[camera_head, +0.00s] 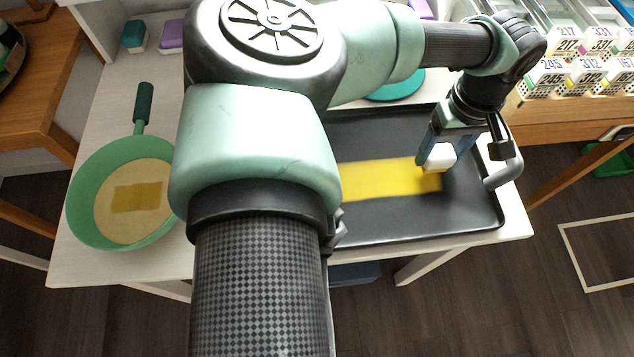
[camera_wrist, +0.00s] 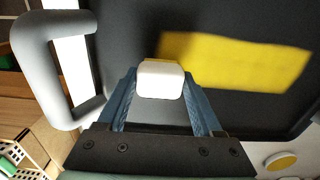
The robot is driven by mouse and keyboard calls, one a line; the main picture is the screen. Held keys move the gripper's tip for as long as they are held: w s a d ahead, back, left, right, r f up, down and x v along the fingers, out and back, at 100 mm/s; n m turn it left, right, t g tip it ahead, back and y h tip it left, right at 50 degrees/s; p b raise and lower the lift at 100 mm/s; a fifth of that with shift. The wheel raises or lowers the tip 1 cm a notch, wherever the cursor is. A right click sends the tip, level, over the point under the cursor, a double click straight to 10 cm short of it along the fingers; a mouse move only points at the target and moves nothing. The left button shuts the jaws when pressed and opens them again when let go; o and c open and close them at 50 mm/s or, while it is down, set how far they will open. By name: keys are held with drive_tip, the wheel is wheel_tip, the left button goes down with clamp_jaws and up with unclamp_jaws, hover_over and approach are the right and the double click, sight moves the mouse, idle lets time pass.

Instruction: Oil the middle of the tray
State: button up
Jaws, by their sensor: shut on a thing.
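A black tray (camera_head: 470,215) lies on a white table, and it fills most of the wrist view (camera_wrist: 120,25). A yellow strip (camera_head: 385,181) runs across its middle, from behind my arm toward the right; it also shows in the wrist view (camera_wrist: 235,62). My gripper (camera_head: 445,148) is over the right part of the tray, shut on a small white block (camera_head: 439,159) with a yellow edge underneath. The block is at the strip's right end, and the wrist view shows it between my fingers (camera_wrist: 160,81). I cannot tell whether it touches the tray. My arm hides the tray's left part.
A green pan (camera_head: 86,217) with a dark green handle stands left on the table, with a darker yellow patch (camera_head: 138,197) inside. A grey handle (camera_head: 509,167) rises at the tray's right end, close to my gripper. Teal and purple boxes (camera_head: 134,36) stand at the back left.

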drive_tip(key=shift+w, duration=0.5)
drive_tip(key=shift+a, duration=0.1)
drive_tip(key=shift+s+a+p, duration=0.1)
drive_tip(key=shift+a+p, duration=0.8)
drive_tip(key=shift+a, duration=1.7)
drive_tip(key=a+p, duration=0.1)
drive_tip(key=a, duration=0.3)
drive_tip(key=shift+s+a, duration=0.1)
drive_tip(key=shift+a, duration=0.65)
drive_tip(key=shift+s+a+p, duration=0.15)
drive_tip(key=shift+a+p, duration=0.55)
drive_tip(key=shift+a, duration=1.95)
